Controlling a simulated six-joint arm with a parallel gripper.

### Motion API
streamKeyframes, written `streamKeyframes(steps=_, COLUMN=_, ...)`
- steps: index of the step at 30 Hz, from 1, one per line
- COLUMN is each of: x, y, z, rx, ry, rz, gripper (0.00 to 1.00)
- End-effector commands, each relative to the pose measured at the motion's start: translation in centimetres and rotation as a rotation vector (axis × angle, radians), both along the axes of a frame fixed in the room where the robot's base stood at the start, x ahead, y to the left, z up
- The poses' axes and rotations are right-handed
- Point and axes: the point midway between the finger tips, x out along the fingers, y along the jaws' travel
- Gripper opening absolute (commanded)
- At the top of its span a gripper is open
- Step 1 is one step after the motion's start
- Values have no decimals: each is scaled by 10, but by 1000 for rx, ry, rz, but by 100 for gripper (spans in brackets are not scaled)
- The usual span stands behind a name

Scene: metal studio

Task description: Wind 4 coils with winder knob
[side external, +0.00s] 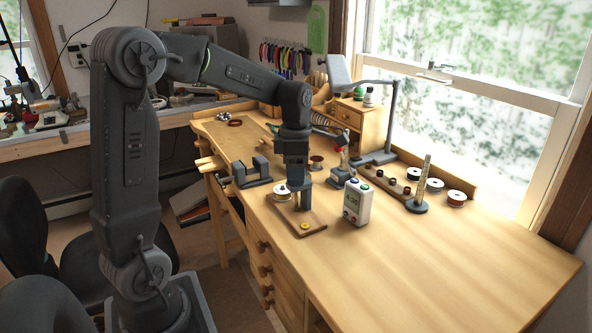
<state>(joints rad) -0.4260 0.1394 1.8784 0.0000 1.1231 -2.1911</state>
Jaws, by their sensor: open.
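My gripper (300,203) points straight down, low over a small brown wooden board (317,229) near the left edge of the bench. Its jaws are open; the gap between the fingertips is too small to make out here. A round yellow piece (305,226) sits at the near end of the board, just in front of the gripper. A white-rimmed spool (281,194) is beside the gripper on its left. I cannot tell which part is the winder knob; the gripper may hide it. A wooden strip (382,182) holding several small dark coils lies to the right.
A thin post on a dark base (422,182) and white spools (456,197) are farther right. A dark two-block fixture (252,174) stands left. The bench front right is clear.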

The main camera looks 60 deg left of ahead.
Motion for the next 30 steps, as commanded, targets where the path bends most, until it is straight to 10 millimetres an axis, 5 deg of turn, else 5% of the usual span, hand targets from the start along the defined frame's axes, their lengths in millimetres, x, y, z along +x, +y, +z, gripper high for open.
streamKeyframes(steps=7, x=0, y=0, z=0, rx=0, ry=0, rz=0, gripper=59)
streamKeyframes(steps=22, x=0, y=0, z=0, rx=0, ry=0, rz=0, gripper=12)
streamKeyframes(steps=30, x=0, y=0, z=0, rx=0, ry=0, rz=-26, gripper=11)
